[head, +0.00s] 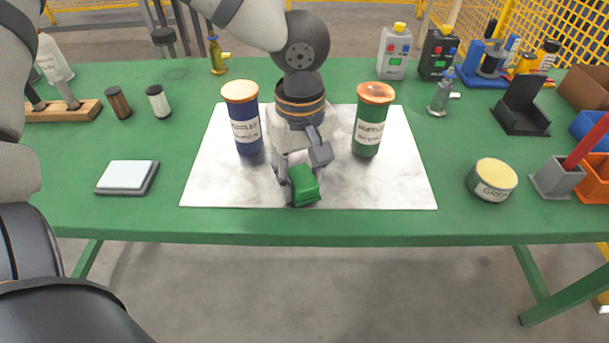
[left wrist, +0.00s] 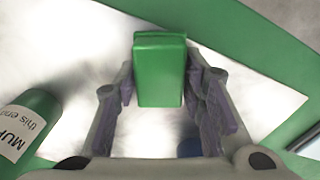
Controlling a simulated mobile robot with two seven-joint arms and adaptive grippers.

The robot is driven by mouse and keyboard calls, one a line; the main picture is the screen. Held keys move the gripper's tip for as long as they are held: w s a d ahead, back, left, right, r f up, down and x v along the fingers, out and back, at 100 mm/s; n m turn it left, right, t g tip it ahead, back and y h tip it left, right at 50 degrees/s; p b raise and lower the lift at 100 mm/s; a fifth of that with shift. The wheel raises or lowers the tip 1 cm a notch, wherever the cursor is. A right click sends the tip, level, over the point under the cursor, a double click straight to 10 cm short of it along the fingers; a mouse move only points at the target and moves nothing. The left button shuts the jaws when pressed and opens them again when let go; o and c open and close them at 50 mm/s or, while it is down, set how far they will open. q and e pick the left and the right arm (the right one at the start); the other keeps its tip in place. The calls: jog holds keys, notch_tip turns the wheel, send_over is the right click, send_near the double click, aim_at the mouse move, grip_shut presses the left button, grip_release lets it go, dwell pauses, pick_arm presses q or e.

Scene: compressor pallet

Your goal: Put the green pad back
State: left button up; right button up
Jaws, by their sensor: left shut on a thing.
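The green pad (head: 304,187) is a small bright green block. My left gripper (head: 297,176) is shut on it above the front middle of the white sheet (head: 230,185), between two labelled canisters. In the left wrist view the green pad (left wrist: 160,70) sits between the two fingers of my left gripper (left wrist: 160,82), with its far end sticking out past them. Whether the pad touches the sheet is hard to tell. My right gripper is not in view.
A blue canister (head: 246,128) and a green canister (head: 369,132) stand either side of my left gripper. A flat pale-topped block (head: 128,175) lies left, a grease tin (head: 492,182) right. Pump bottles, boxes and bins line the back and right.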

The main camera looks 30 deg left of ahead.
aim_at(301, 174)
pick_arm(q)
jog(key=shift+f, duration=0.3)
jog(key=shift+f, duration=0.15)
jog(key=o, duration=1.1)
notch_tip(301, 174, up, 11)
jog(key=shift+r+p, duration=0.2)
jog(key=shift+p, duration=0.35)
jog(key=shift+r, duration=0.5)
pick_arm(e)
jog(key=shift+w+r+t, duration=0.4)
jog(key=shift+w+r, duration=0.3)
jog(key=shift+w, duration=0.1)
